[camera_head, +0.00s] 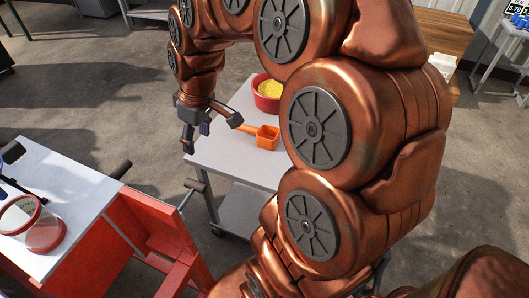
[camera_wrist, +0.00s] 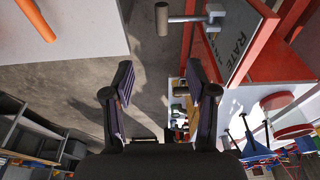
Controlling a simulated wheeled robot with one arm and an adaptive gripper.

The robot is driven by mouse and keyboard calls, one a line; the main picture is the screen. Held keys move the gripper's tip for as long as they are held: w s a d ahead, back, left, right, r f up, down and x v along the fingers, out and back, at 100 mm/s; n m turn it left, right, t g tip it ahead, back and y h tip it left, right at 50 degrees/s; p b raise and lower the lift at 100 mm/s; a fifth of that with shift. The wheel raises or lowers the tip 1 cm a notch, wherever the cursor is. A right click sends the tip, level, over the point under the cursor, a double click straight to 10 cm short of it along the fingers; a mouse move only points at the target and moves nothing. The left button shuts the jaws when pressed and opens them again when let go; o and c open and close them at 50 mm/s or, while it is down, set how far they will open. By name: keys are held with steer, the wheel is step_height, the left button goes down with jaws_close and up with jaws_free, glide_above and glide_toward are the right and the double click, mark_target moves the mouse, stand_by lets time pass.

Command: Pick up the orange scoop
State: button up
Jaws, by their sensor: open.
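The orange scoop (camera_head: 267,137) lies on the white cart top (camera_head: 228,155), its handle pointing left towards my gripper. Part of its orange handle (camera_wrist: 36,18) shows at the top left of the wrist view; its cup is out of that frame. My gripper (camera_head: 211,136) is at the left edge of the cart, close to the handle end. In the wrist view my gripper (camera_wrist: 161,82) has its fingers wide apart with nothing between them. The handle is outside the fingers, to their left. Whether a finger touches the handle I cannot tell.
A red bowl with yellow contents (camera_head: 269,91) stands behind the scoop on the cart. A red-framed bench (camera_head: 75,190) with a white top and a round red-rimmed container (camera_head: 20,214) is at left. A grey push handle (camera_head: 196,186) juts near the cart. Bare floor lies between.

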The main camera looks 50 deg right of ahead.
steer(key=w+d+f+t+b, duration=0.2)
steer(key=w+d+f+b, duration=0.35)
steer(key=d+f, duration=0.4)
steer(key=t+h+b, duration=0.1)
steer(key=h+b, duration=0.1)
steer(key=b, duration=0.5)
glide_above(249, 127)
steer(key=s, duration=0.2)
steer(key=shift+n, duration=0.3)
steer(key=f, duration=0.5)
steer(key=shift+s+a+f, duration=0.1)
steer(key=shift+a, duration=0.1)
steer(key=shift+d+f, duration=0.1)
steer(key=shift+f, duration=0.15)
steer(key=shift+a+b+x, duration=0.15)
steer(key=shift+b+x, duration=0.2)
steer(key=shift+x, duration=1.45)
steer(key=shift+a+b+x, duration=0.1)
steer(key=shift+b+x, duration=0.25)
steer(key=shift+x, duration=1.45)
steer(key=shift+s, duration=0.15)
jaws_close()
